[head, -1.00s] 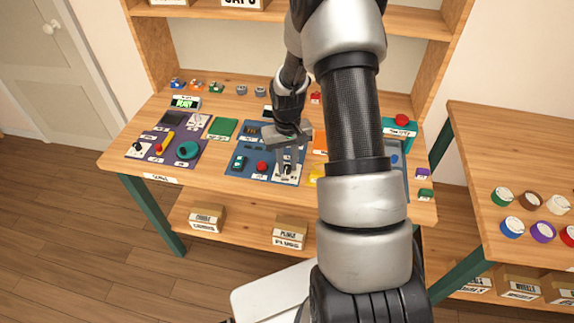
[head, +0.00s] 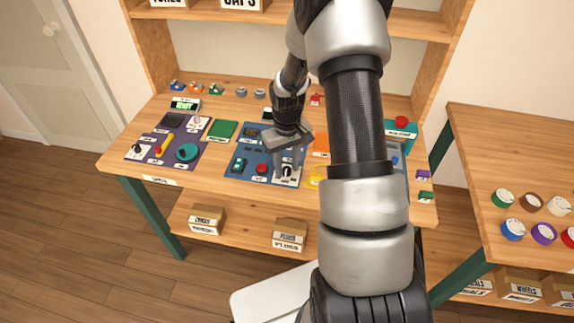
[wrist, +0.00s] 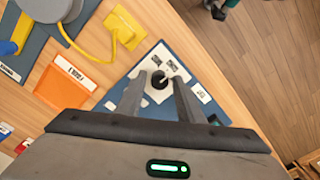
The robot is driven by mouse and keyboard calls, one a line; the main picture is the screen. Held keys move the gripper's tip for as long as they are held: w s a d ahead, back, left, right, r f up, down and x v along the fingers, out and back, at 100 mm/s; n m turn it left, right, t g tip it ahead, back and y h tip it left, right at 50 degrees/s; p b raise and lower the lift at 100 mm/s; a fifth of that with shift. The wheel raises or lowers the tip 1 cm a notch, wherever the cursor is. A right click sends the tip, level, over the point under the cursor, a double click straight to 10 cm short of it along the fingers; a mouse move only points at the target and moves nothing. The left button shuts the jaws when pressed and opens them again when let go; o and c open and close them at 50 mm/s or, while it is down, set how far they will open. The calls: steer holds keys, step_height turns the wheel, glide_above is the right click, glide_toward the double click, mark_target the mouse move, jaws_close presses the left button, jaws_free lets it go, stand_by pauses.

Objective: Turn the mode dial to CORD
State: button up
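The mode dial is a black round knob (wrist: 158,79) with a light pointer on a white plate, at one end of the blue panel (wrist: 192,60) in the wrist view. In the head view the dial (head: 287,172) sits at the panel's front right, just below my gripper. My gripper (wrist: 159,80) is open, its two grey fingers on either side of the knob with a small gap showing. I cannot tell whether either finger touches it. The plate's small labels are too blurred to read.
A red button (head: 261,168) and a green switch (head: 239,163) share the blue panel. A yellow part (wrist: 122,27) and an orange tile (wrist: 65,83) lie close by. A purple panel (head: 185,137) with a teal knob is farther left.

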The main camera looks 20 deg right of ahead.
mark_target(287, 169)
steer(key=shift+o, duration=0.2)
step_height(287, 169, up, 17)
steer(key=shift+r+p, duration=0.2)
steer(key=shift+p, duration=0.2)
